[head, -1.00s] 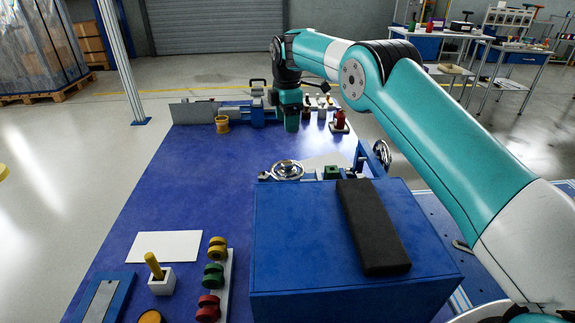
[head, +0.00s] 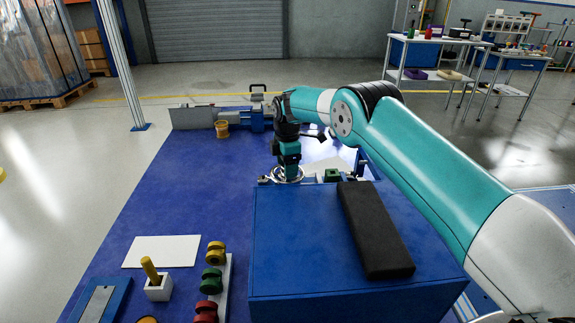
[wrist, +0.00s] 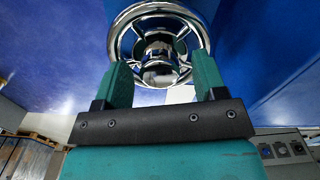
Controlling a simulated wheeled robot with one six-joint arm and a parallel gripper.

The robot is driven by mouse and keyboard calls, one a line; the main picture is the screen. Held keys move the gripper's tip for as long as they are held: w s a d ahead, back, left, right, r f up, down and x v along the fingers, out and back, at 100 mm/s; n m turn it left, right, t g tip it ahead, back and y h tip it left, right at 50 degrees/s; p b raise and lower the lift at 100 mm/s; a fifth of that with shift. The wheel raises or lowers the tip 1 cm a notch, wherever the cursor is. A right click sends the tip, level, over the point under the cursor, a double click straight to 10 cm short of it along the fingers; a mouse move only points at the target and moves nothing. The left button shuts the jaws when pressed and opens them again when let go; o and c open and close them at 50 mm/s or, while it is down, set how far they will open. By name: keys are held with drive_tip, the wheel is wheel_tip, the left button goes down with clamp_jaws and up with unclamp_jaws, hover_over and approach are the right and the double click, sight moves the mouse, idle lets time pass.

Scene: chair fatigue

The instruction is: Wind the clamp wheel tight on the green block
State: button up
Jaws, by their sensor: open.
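The clamp wheel (head: 287,175) is a chrome handwheel behind the blue box, at the left end of the clamp. It fills the top middle of the wrist view (wrist: 158,14). The green block (head: 332,175) sits to the right of the wheel, partly hidden behind the box. My gripper (head: 288,172) is over the wheel in the head view. In the wrist view its two teal fingers (wrist: 160,72) are apart, one on each side of the wheel's hub (wrist: 158,50). I cannot tell whether they touch the wheel.
A large blue box (head: 340,265) with a black pad (head: 375,230) on it stands in front of the clamp. Red, green and yellow spools (head: 213,280), a white sheet (head: 162,251) and a yellow peg (head: 150,270) lie at the front left. The blue tabletop (head: 200,190) left of the wheel is clear.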

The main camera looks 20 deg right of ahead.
drive_tip(key=shift+c, duration=0.3)
drive_tip(key=c, duration=0.9)
drive_tip(key=shift+m, duration=0.3)
